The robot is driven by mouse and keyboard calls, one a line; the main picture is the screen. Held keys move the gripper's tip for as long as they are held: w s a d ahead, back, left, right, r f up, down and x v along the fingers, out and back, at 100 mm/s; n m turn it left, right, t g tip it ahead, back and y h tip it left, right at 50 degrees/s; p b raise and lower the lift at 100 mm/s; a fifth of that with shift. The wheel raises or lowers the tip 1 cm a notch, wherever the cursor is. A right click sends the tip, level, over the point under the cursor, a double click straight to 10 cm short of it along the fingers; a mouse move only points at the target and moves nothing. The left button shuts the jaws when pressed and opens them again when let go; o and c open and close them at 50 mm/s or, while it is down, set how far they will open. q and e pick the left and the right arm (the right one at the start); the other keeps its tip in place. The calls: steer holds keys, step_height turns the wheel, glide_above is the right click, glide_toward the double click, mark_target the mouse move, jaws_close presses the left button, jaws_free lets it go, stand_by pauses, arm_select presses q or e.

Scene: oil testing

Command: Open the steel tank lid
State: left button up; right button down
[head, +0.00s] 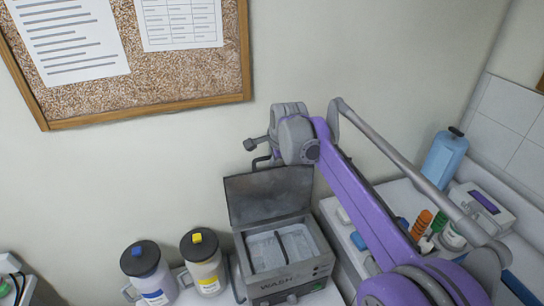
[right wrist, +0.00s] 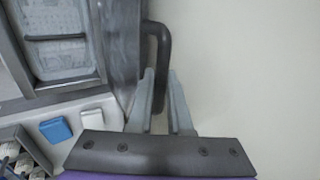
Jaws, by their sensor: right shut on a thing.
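The steel tank (head: 290,275), marked "WASH", stands against the wall in the head view. Its grey lid (head: 268,195) is raised at the back, roughly upright, and the basin inside is exposed. The dark lid handle (head: 262,161) is at the lid's top edge. My right gripper (head: 262,150) is at that handle, above the lid. In the right wrist view the handle (right wrist: 162,45) passes between the fingers of my right gripper (right wrist: 160,85), which is shut on it. The lid (right wrist: 117,40) shows beside it. My left gripper is out of view.
Two lidded jugs, one with a blue label (head: 148,275) and one with a yellow label (head: 203,265), stand left of the tank. A blue bottle (head: 445,158) and a white device (head: 482,208) are at right. A corkboard (head: 180,70) hangs above.

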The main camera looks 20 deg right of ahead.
steer(key=c, duration=0.8)
jaws_free()
steer(key=shift+f, duration=0.2)
steer(key=shift+c, duration=0.2)
steer(key=shift+r, duration=0.1)
steer(key=v, duration=1)
steer(key=shift+r, duration=0.4)
steer(key=shift+s, duration=0.1)
steer(key=s+a+f+n, duration=0.2)
steer(key=s+f+n, duration=1.6)
steer(key=s+f, duration=0.6)
steer(key=s, duration=0.3)
steer(key=shift+a+f, duration=0.4)
